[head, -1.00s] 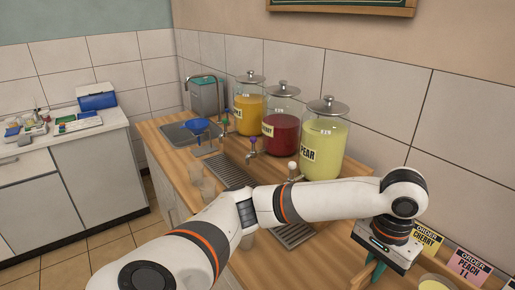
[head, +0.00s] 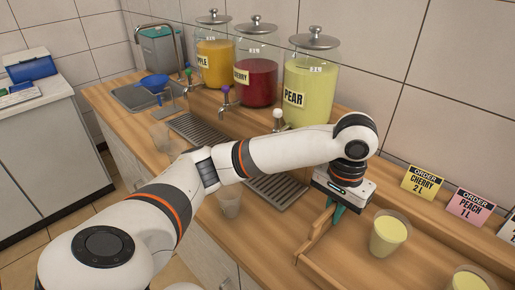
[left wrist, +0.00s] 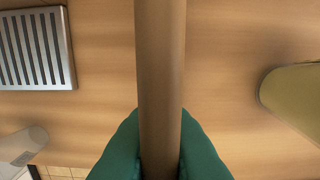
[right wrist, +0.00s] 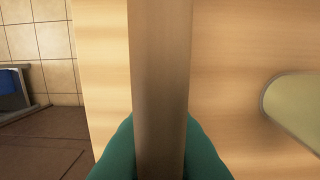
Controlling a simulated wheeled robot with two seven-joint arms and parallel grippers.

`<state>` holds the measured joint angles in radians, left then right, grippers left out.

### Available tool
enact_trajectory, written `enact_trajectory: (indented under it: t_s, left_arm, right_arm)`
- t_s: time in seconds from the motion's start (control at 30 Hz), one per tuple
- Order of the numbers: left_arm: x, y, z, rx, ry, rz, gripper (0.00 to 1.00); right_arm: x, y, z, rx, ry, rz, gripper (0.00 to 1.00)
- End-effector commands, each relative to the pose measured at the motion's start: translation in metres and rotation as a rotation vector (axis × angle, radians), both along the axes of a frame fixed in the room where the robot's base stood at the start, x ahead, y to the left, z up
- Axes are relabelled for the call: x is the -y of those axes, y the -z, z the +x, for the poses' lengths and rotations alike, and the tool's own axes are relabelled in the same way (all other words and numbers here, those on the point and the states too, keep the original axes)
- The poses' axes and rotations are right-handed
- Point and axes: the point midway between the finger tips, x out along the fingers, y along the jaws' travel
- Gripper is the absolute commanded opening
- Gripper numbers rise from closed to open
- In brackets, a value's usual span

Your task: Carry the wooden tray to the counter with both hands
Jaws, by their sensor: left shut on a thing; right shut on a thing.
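The wooden tray (head: 318,238) shows at the lower right of the head view, over the counter (head: 262,238); I cannot tell whether it touches the counter. My left gripper (head: 337,212) is shut on its left end wall, with green fingers on both sides of the bar (left wrist: 160,70) in the left wrist view. My right gripper (right wrist: 160,152) is shut on another bar of the tray (right wrist: 160,60) in the right wrist view; it is outside the head view. A cup of pale yellow-green drink (head: 389,234) stands upright in the tray, and a second cup (head: 470,281) is cut off.
Juice jars labelled pear (head: 312,90) and cherry (head: 256,70), plus an orange one (head: 214,60), stand at the back. Drip grates (head: 275,190), a clear cup (head: 229,204) and a sink (head: 140,95) lie leftward. Order cards (head: 423,182) stand along the wall.

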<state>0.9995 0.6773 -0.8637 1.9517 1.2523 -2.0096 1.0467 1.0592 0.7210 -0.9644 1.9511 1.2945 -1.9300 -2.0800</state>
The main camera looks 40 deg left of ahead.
Motion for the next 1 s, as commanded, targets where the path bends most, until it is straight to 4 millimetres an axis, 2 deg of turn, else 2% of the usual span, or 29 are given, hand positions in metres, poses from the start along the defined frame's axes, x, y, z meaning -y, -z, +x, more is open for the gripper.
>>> enact_trajectory:
  t_s: [0.57, 1.0]
  left_arm:
    - [-0.001, 0.004, 0.0, 0.001, -0.001, 0.001, 0.0]
    - [-0.001, 0.027, 0.0, 0.001, -0.001, 0.001, 0.0]
  right_arm:
    - [0.0, 0.004, 0.0, 0.002, 0.001, 0.0, 0.0]
    - [0.0, 0.027, 0.0, 0.002, 0.001, 0.0, 0.0]
